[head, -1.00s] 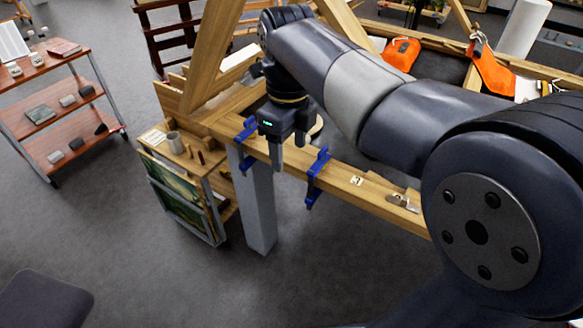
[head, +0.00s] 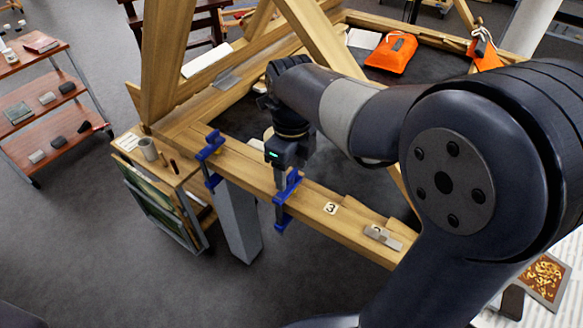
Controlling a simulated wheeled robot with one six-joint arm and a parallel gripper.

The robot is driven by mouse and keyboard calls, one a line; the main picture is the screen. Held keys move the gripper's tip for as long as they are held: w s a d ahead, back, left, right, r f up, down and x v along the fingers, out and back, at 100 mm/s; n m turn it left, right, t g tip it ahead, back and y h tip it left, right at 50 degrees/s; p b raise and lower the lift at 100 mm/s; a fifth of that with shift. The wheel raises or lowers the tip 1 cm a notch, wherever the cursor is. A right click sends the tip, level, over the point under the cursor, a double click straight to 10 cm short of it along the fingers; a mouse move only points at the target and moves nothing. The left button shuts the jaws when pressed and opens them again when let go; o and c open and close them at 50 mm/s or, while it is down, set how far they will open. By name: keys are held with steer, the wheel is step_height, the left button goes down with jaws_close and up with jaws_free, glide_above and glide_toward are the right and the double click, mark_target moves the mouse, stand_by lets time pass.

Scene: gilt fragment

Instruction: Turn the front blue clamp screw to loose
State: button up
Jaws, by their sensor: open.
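Two blue clamps grip the wooden beam. One blue clamp (head: 210,146) is at the beam's left end, clear of my gripper. The other blue clamp (head: 283,222) is further right along the beam, nearer the number tag. My gripper (head: 282,192) points down at this right clamp, with its fingers open beside the clamp's upper part. The fingers partly cover the clamp, and I cannot tell whether they touch it. The clamp screws are too small to make out clearly.
A metal plate (head: 383,237) and a number tag (head: 331,208) lie on the beam to the right. Slanted timbers rise behind the arm. A small cabinet with a mug (head: 148,149) stands at left. An orange bag (head: 391,53) lies behind. Floor in front is open.

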steer(key=shift+f, duration=0.1)
steer(key=shift+c, duration=0.6)
steer(key=c, duration=0.9)
steer(key=shift+n, duration=0.3)
